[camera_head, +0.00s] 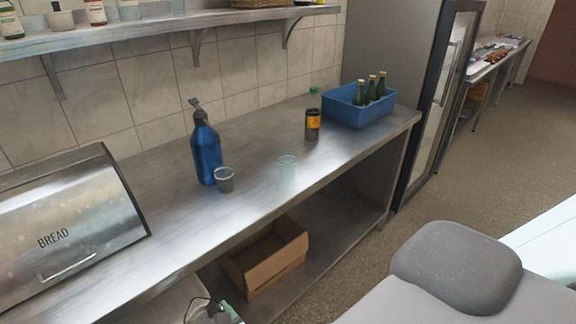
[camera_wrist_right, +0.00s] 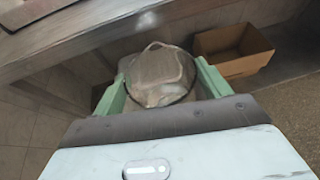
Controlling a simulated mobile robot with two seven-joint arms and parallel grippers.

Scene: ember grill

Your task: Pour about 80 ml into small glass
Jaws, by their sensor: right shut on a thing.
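A small, pale greenish see-through glass (camera_head: 287,168) stands upright on the steel counter (camera_head: 262,200), near its front edge. A small grey cup (camera_head: 224,180) stands to its left, beside a blue pump bottle (camera_head: 206,150). In the right wrist view, my right gripper (camera_wrist_right: 160,92) has its green fingers on either side of a see-through rounded vessel (camera_wrist_right: 160,68) and is shut on it. In the head view only a green part of this gripper (camera_head: 230,312) shows at the bottom edge, below the counter front. The vessel's contents cannot be made out. My left gripper is not in view.
A dark bottle with an orange label (camera_head: 313,125) and a blue crate (camera_head: 342,113) of green bottles stand at the counter's right. A steel bread box (camera_head: 70,225) fills the left. A cardboard box (camera_head: 268,262) sits on the lower shelf. A wall shelf (camera_head: 170,24) hangs above.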

